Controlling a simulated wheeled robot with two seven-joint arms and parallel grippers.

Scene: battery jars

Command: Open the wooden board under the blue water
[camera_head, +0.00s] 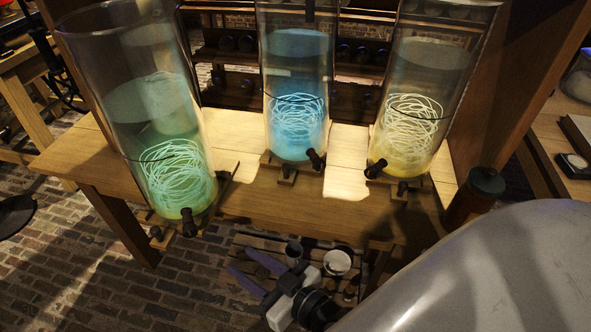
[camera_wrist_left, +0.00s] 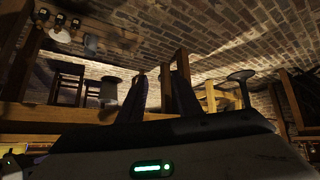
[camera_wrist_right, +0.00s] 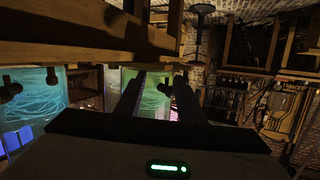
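The jar of blue water (camera_head: 297,115) stands in the middle of the wooden table, with a pale coil inside. A small wooden board (camera_head: 270,161) with dark knobs (camera_head: 315,159) lies under its front edge. My right gripper (camera_head: 238,261) is low in front of the table, below and apart from that board. Its two fingers are spread and empty, as the right wrist view (camera_wrist_right: 158,76) also shows. My left gripper is outside the head view. In the left wrist view (camera_wrist_left: 152,75) its fingers are apart with nothing between them.
A green-water jar (camera_head: 178,170) stands left and a yellow-water jar (camera_head: 408,130) right, each on similar boards with knobs. A dark lidded jar (camera_head: 472,195) is at the table's right end. A low slatted stand holding a white cup (camera_head: 337,262) is beneath the front edge.

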